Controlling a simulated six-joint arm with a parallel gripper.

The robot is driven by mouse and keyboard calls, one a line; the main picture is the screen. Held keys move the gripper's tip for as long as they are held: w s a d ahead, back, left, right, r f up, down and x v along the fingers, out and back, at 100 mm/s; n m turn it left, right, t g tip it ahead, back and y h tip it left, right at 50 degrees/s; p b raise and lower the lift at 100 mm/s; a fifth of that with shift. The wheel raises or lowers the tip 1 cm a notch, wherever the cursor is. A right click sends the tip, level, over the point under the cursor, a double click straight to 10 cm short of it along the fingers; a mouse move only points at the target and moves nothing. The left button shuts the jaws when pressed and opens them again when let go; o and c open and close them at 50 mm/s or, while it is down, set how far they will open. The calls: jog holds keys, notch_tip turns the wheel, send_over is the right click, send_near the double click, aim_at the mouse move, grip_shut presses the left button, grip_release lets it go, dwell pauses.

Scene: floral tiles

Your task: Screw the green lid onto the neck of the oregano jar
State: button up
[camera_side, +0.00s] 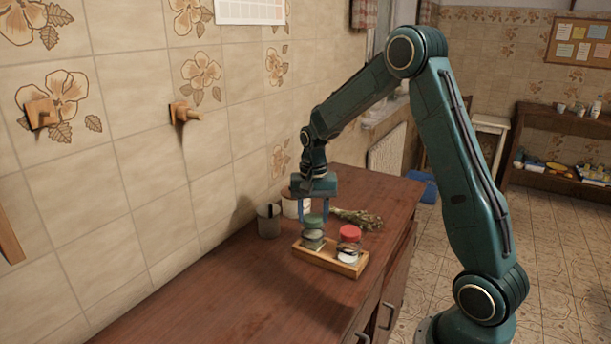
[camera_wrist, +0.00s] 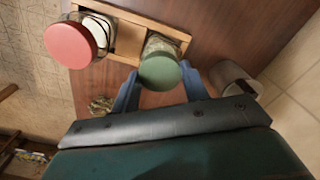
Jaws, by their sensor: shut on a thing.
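The green lid (camera_side: 314,220) is between the fingers of my gripper (camera_side: 313,213), which is shut on it and points down. In the wrist view the lid (camera_wrist: 160,73) shows as a round green disc between the two blue fingers of my gripper (camera_wrist: 161,84). Directly below the lid is the oregano jar (camera_side: 314,241), a glass jar with greenish contents, standing in the left part of a wooden tray (camera_side: 319,261). The jar's side (camera_wrist: 168,44) shows past the lid in the wrist view. Its neck is hidden, and I cannot tell whether the lid touches it.
A red-lidded jar (camera_side: 349,234) with white contents stands in the tray's right part. A grey cup (camera_side: 268,221) and a pale container (camera_side: 290,207) are near the tiled wall. A herb bunch (camera_side: 357,218) lies behind. The near-left counter (camera_side: 230,295) is clear.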

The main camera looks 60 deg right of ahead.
jog(key=shift+m, duration=0.3)
jog(key=m, duration=0.2)
jog(key=shift+m, duration=1.2)
jog(key=m, duration=0.2)
jog(key=shift+m, duration=1.5)
jog(key=shift+m, duration=2.6)
